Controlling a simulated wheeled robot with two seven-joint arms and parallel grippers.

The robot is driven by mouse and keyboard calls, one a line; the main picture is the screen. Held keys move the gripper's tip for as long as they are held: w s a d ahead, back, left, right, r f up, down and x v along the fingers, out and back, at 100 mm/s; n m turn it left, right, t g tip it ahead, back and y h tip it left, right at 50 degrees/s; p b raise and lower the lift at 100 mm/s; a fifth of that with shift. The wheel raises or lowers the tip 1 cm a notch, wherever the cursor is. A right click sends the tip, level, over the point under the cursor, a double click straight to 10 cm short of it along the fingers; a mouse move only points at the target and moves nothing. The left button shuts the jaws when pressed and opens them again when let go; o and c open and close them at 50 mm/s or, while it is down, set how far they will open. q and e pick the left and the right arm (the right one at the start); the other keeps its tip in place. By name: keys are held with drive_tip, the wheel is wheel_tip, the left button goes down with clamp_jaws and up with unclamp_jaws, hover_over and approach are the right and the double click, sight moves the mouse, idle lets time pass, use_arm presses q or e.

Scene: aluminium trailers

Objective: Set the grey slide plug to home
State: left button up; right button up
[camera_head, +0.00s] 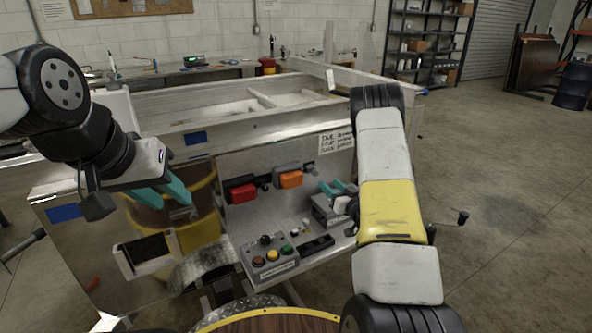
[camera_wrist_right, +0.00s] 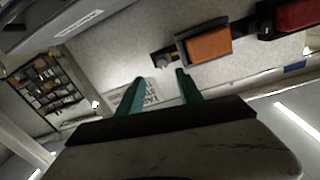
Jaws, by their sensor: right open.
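A grey box-like part (camera_head: 326,211) with a pale label sits at the right of the trailer's front panel; it seems to be the grey slide plug. A grey body with a white label strip (camera_wrist_right: 70,22) fills the top left of the right wrist view, perhaps the same part. My right gripper (camera_head: 338,188) is open, its teal fingers just above and behind the grey part. In the wrist view the fingers (camera_wrist_right: 160,78) are apart with nothing between them. The arm hides the grey part's right side. My left gripper (camera_head: 164,197) is open and empty at the left.
A red block (camera_head: 242,191) and an orange block (camera_head: 291,180) sit beside black fittings on the panel. A button box (camera_head: 268,256) stands in front. A paper sign (camera_head: 336,140) is on the trailer wall. A crank handle (camera_head: 462,217) juts out right.

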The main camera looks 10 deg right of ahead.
sight(316, 174)
drive_tip(key=x, duration=0.7)
drive_tip(key=shift+w+a+f, duration=0.1)
drive_tip(key=shift+w+a, duration=0.2)
drive_tip(key=shift+a, duration=0.1)
drive_tip(key=shift+c, duration=0.4)
clamp_jaws()
